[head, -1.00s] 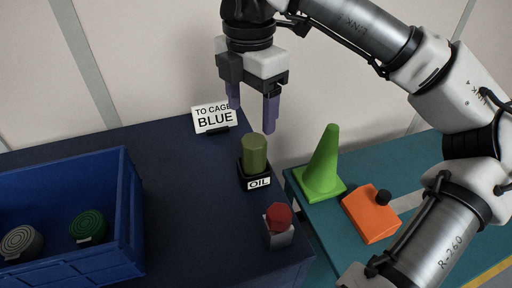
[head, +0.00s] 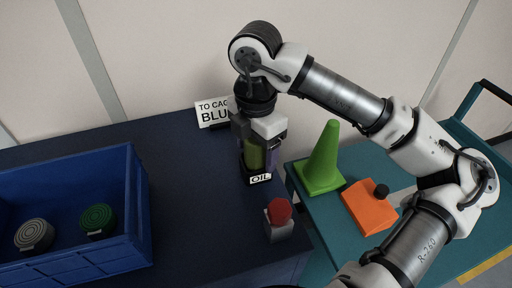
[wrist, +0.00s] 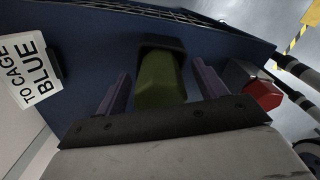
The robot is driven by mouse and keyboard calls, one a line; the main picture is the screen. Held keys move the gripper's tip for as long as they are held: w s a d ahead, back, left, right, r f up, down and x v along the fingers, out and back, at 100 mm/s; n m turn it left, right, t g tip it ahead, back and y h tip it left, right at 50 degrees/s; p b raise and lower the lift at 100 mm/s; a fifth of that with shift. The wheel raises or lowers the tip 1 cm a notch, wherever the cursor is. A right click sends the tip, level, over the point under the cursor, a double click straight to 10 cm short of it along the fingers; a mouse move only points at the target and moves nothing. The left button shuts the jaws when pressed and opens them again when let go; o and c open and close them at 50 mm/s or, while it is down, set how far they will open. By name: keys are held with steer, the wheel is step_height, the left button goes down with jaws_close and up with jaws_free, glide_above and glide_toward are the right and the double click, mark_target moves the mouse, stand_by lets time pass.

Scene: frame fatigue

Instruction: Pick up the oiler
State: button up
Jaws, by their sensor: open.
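The oiler (head: 254,157) is an olive-green block-like body standing upright in a black holder with an OIL label (head: 260,179) on the dark blue table. My gripper (head: 260,158) is lowered over it, pointing down, with its purple fingers on either side of the green body. In the wrist view the oiler (wrist: 160,78) sits between the two open fingers (wrist: 160,92), with visible gaps at both sides. Part of the oiler is hidden by my gripper in the head view.
A red-topped grey object (head: 279,218) stands close by in front. A "TO CAGE BLUE" sign (head: 213,114) stands behind. A blue crate (head: 75,250) with round green and grey items is at left. A green cone (head: 322,160) and orange block (head: 368,207) are on the teal cart.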

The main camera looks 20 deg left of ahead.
steer(key=c, duration=1.1)
step_height(320, 180, up, 20)
steer(key=shift+b, duration=1)
